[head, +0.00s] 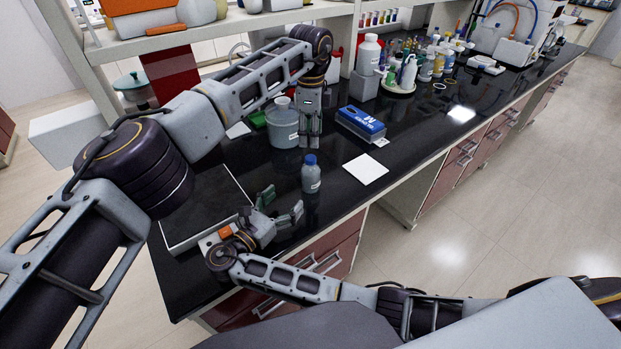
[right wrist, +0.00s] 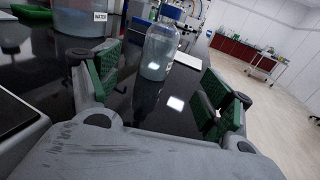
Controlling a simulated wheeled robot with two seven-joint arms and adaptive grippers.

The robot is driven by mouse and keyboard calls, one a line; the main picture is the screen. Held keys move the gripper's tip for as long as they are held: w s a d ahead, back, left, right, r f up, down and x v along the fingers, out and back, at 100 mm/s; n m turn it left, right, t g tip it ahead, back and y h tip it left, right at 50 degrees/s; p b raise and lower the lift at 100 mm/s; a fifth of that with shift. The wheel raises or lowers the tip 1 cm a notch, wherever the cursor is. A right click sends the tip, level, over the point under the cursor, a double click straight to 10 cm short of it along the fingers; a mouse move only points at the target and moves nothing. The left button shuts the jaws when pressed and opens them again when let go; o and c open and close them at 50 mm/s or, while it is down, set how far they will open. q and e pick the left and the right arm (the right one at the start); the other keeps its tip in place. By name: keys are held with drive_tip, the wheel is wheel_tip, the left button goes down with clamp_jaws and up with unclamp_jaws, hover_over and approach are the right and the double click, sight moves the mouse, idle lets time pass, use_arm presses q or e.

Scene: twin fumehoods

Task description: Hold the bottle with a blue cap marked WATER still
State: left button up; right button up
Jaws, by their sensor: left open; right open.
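The bottle with a blue cap (head: 311,177) stands upright on the black bench top; its label is too small to read. It also shows in the right wrist view (right wrist: 160,50), beyond and between the finger pads. My right gripper (head: 283,201) is open and empty, low over the bench, on the near left side of the bottle and apart from it. Its green-padded fingers (right wrist: 158,95) are spread wide in the right wrist view. My left gripper (head: 309,141) points down behind the bottle, open, with nothing seen between its fingers.
A grey tub (head: 283,130) stands left of my left gripper; its label reads WATER in the right wrist view (right wrist: 99,16). A blue box (head: 360,123) and a white square (head: 366,169) lie right of the bottle. A dark flat plate (head: 205,205) lies left of my right gripper.

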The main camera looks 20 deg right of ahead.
sight(305, 180)
drive_tip(key=shift+x, duration=6.6)
